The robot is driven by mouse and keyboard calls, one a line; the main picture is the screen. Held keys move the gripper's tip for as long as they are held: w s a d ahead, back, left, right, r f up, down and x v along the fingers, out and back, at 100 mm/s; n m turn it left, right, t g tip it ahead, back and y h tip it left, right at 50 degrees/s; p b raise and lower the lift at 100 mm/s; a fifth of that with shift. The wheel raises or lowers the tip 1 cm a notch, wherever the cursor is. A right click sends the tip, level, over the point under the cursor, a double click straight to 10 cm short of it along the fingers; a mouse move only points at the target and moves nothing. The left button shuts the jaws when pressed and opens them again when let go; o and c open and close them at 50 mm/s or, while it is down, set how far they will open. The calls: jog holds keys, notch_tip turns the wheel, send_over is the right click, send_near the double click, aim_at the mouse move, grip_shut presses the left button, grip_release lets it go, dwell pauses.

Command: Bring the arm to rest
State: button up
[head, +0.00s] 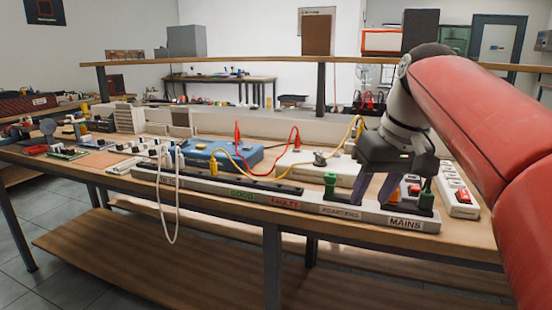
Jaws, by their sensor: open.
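My gripper (379,187) hangs from the arm at the right of the head view, over the right end of the long grey labelled rail on the workbench. Its two fingers point down and stand apart. I see nothing between them. The fingertips are near the rail's "MAINS" label, and a green-topped item (330,184) stands just left of them. I cannot tell whether the fingers touch the rail. My red arm comes in from the right edge.
The grey rail (225,190) runs along the front of the workbench (470,240). A blue box (222,152) with red and yellow leads stands behind it. A white cable (164,215) hangs over the front edge. A white power strip (461,205) lies right of the gripper. A shelf (270,61) spans above.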

jog(key=s+a+f+m+t+h, duration=0.1)
jog(key=s+f, duration=0.7)
jog(key=f, duration=0.2)
jog(key=s+a+f+m+t+h, duration=0.1)
jog(key=s+a+f, duration=0.1)
jog(key=s+f, duration=0.5)
notch_tip(320, 180, down, 4)
jog(key=shift+s+f+t, duration=0.1)
jog(key=shift+s+t, duration=0.2)
jog(key=shift+s, duration=0.05)
